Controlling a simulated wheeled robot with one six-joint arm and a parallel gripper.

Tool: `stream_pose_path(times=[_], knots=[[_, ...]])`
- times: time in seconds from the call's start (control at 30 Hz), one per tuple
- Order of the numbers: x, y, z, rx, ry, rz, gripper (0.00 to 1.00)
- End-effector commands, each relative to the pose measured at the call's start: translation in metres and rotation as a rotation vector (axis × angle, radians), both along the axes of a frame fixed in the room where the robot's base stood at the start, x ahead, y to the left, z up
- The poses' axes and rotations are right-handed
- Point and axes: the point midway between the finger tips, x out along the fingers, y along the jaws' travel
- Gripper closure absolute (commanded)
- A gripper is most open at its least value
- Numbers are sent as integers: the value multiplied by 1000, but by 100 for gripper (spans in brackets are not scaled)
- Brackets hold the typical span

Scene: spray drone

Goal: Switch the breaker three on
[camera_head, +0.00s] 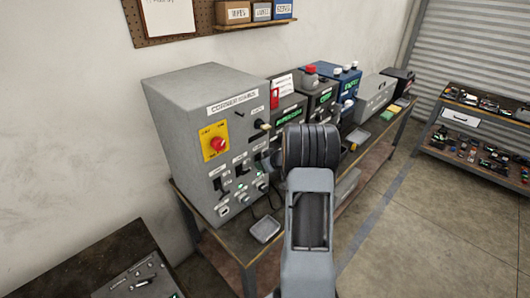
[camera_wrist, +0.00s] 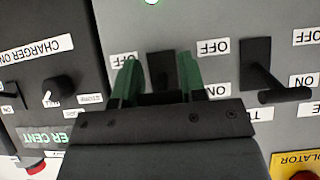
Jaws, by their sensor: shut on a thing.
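In the wrist view, my gripper (camera_wrist: 158,60) has its green fingertips on either side of a black breaker switch (camera_wrist: 162,72) on a grey panel, and it is shut on that switch's lever. The lever is mostly hidden between the fingers, so its position is unclear. Upside-down OFF labels sit beside it, and an ON label (camera_wrist: 215,92) is lower right. No breaker number is readable. In the head view, the grey control cabinet (camera_head: 178,120) stands on the bench, and my arm covers most of my gripper at its right side.
A second black lever switch (camera_wrist: 270,78) is close on the right in the wrist view. A charger panel (camera_wrist: 45,75) with a knob is on the left. The cabinet has a red button (camera_head: 218,144) on yellow. More boxes line the bench (camera_head: 243,238). The floor (camera_head: 385,235) at right is clear.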

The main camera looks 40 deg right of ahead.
Motion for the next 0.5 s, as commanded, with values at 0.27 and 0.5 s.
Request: stream_pose_path(times=[0.27, 0.5], knots=[[1, -1, 8, -28, 127, -2, 85], [2, -1, 10, -39, 189, -3, 85]])
